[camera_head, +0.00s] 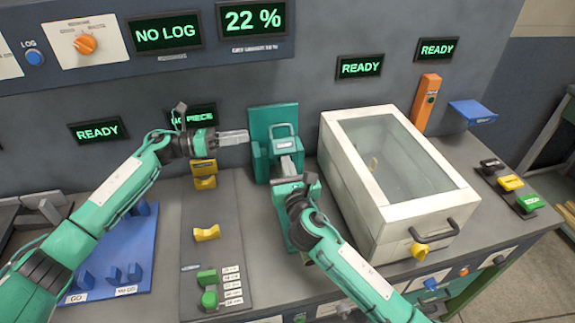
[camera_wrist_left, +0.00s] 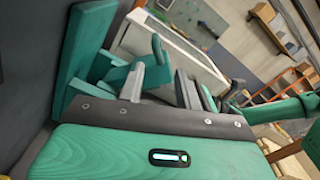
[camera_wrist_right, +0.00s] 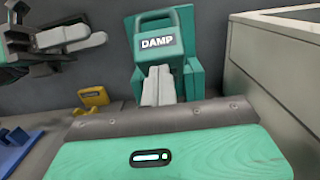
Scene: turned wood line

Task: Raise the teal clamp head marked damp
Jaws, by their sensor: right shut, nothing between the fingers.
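The teal clamp head (camera_head: 283,146) sits low against its teal back plate (camera_head: 262,118), with a loop handle on top. Its DAMP label (camera_wrist_right: 158,41) reads clearly in the right wrist view. My right gripper (camera_head: 289,164) is in front of the head, its fingers together and empty; in the right wrist view the fingertips (camera_wrist_right: 159,70) overlap the head just below the label. Whether they touch it I cannot tell. My left gripper (camera_head: 245,136) is left of the clamp, pointing at it, fingers apart and empty; its fingers also show in the left wrist view (camera_wrist_left: 158,80).
A white glass-topped box (camera_head: 385,222) with a front handle stands close right of the clamp. A grey panel (camera_head: 213,240) with yellow and green parts and a blue tray (camera_head: 128,250) lie to the left. Displays (camera_head: 254,20) line the wall behind.

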